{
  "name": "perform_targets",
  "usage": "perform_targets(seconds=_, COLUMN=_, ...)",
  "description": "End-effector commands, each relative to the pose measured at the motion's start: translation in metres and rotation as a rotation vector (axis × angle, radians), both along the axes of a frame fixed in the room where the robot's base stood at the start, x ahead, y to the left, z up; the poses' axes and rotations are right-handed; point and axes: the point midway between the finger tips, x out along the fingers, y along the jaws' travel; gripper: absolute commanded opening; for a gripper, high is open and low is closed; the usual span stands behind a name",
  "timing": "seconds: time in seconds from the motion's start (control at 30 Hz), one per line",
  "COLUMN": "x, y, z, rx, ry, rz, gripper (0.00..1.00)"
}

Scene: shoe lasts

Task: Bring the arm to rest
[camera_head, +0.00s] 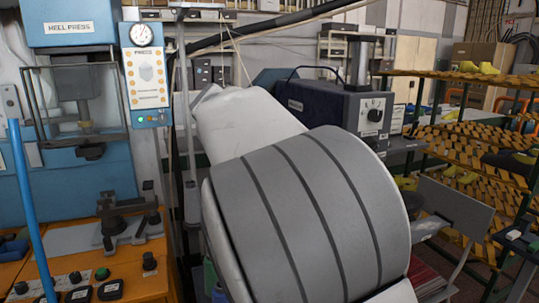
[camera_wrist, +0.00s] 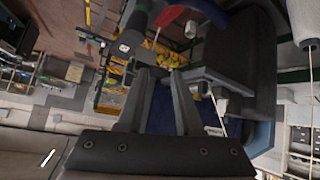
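My gripper (camera_wrist: 162,73) shows in the wrist view, with its two dark fingers apart and a clear gap between them. I see nothing held in the gap; a dark blue surface shows through it, at a distance I cannot judge. In the head view my own grey and white arm fills the middle, raised close to the camera. My gripper is out of sight there.
In the head view a blue heel press (camera_head: 83,27) with a gauge panel (camera_head: 146,75) stands left, above an orange bench (camera_head: 130,270). A dark machine (camera_head: 335,108) stands behind my arm. Racks (camera_head: 470,138) with yellow shoe lasts (camera_head: 468,67) are at right.

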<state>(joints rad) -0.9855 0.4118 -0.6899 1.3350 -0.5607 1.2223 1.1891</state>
Motion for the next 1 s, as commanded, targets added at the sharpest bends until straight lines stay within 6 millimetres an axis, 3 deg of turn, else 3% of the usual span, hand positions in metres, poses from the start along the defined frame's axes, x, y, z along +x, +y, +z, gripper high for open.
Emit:
perform_targets(seconds=0.03, x=-0.007, y=-0.02, z=-0.005, rx=0.037, ry=0.044, rz=0.006, gripper=0.34)
perform_targets(seconds=0.2, x=-0.038, y=-0.065, z=-0.022, rx=0.139, ry=0.173, rz=0.073, gripper=0.34)
perform_targets(seconds=0.4, x=-0.084, y=-0.098, z=-0.036, rx=0.25, ry=0.268, rz=0.183, gripper=0.34)
perform_targets(seconds=0.7, x=-0.164, y=-0.121, z=-0.048, rx=0.353, ry=0.317, rz=0.377, gripper=0.34)
perform_targets(seconds=1.0, x=-0.244, y=-0.123, z=-0.065, rx=0.355, ry=0.298, rz=0.564, gripper=0.34)
